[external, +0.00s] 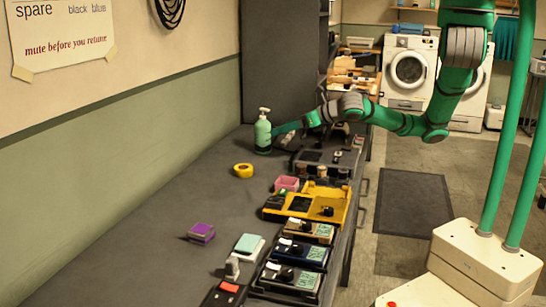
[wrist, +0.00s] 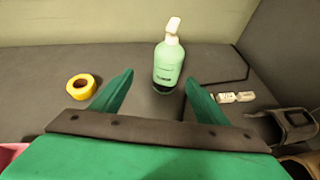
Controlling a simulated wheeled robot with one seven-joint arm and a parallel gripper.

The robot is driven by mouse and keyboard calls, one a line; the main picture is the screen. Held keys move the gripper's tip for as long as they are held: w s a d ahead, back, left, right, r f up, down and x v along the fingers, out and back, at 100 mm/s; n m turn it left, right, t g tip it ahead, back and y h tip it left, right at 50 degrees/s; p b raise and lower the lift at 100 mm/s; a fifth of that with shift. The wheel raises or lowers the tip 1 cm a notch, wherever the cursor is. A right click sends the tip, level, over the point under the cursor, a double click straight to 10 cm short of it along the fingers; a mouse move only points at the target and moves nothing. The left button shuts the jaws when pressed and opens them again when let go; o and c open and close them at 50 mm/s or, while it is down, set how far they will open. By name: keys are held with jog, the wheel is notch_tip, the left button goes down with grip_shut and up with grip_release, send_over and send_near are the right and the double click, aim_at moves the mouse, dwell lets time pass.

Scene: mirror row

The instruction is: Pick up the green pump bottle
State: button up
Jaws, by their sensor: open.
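The green pump bottle (external: 263,133) stands upright at the far end of the dark bench, with a pale pump head on top. In the wrist view the bottle (wrist: 168,66) stands just beyond my gripper (wrist: 157,82), between the lines of its two green fingers. My gripper is open and empty. In the external view my gripper (external: 285,130) reaches in from the right, low over the bench, close to the bottle's right side. Whether a finger touches the bottle cannot be told.
A yellow tape roll (external: 243,170) lies nearer on the bench; it also shows left of my gripper in the wrist view (wrist: 81,87). A small whitish item (wrist: 232,97) lies right of the bottle. A yellow case (external: 335,210) and several pedals line the bench's right side. A wall runs behind the bottle.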

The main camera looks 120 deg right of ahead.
aim_at(263, 135)
jog(key=x, duration=0.3)
jog(key=s+x, duration=0.1)
jog(key=x, duration=0.7)
jog(key=shift+s+d+f, duration=0.15)
jog(key=shift+d, duration=0.3)
jog(key=shift+c, duration=0.6)
jog(key=c, duration=1.3)
jog(key=shift+o, duration=0.2)
